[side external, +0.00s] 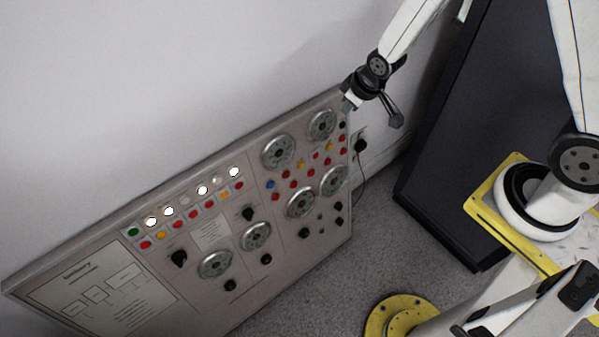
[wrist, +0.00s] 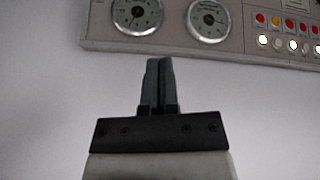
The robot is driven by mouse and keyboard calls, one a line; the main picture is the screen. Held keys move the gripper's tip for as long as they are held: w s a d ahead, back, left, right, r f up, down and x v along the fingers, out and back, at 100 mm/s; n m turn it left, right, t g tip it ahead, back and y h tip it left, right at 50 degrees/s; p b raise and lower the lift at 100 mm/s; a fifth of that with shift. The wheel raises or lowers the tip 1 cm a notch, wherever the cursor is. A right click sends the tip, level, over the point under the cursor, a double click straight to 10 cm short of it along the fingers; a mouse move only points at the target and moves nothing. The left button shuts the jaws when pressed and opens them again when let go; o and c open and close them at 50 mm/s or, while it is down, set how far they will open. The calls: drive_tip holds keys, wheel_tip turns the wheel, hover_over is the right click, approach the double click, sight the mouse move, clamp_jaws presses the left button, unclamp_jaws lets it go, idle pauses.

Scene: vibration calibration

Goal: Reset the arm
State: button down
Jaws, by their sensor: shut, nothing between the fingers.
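My gripper (side external: 347,106) is at the end of my arm, near the top right corner of the control panel (side external: 75,262) in the side view. In the wrist view my gripper (wrist: 159,62) has its two dark grey fingers together, with nothing between them. The panel's lower edge in that view (wrist: 170,48) lies beyond the fingertips. I cannot tell the exact gap between the fingers and the panel, and no contact is clear.
The panel carries round dials (side external: 277,152), black knobs (side external: 179,258), and several lit and coloured buttons. A dark cabinet (side external: 440,130) stands to the right. Grey carpet (side external: 330,275) lies below. A cable hangs from a wall socket (side external: 359,141) beside the panel.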

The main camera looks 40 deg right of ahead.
drive_tip(key=s+d+r+m+g, duration=0.1)
drive_tip(key=s+r+m, duration=0.1)
drive_tip(key=s+r, duration=0.8)
drive_tip(key=shift+s+d+r+m+g, duration=0.15)
drive_tip(key=shift+s+d+m+g, duration=0.2)
drive_tip(key=shift+s, duration=0.65)
drive_tip(key=shift+a, duration=0.1)
idle(1.6)
